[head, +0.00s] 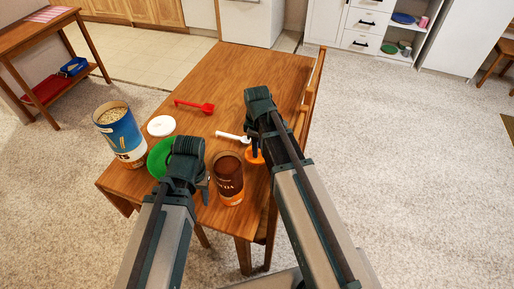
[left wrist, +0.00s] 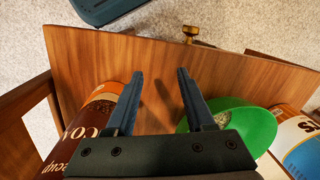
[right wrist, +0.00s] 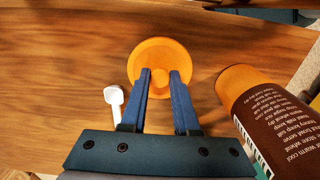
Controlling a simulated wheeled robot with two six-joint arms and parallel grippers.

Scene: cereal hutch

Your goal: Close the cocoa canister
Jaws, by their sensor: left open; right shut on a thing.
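The cocoa canister (head: 229,184) is brown with an orange base band. It stands upright on the wooden table between my arms, its top open and dark. It also shows in the right wrist view (right wrist: 282,125) and at the left of the left wrist view (left wrist: 90,125). The round orange lid (right wrist: 160,52) is beside the canister; my right gripper (right wrist: 160,76) is shut on its central knob. I cannot tell whether the lid touches the table. My left gripper (left wrist: 158,72) is open and empty, between the canister and the green bowl (left wrist: 245,122).
A blue canister (head: 124,139) full of pale flakes stands open at the table's left, near a white lid (head: 161,125). A red scoop (head: 196,106) lies farther back and a white scoop (head: 231,137) near the orange lid. The table's far part is clear.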

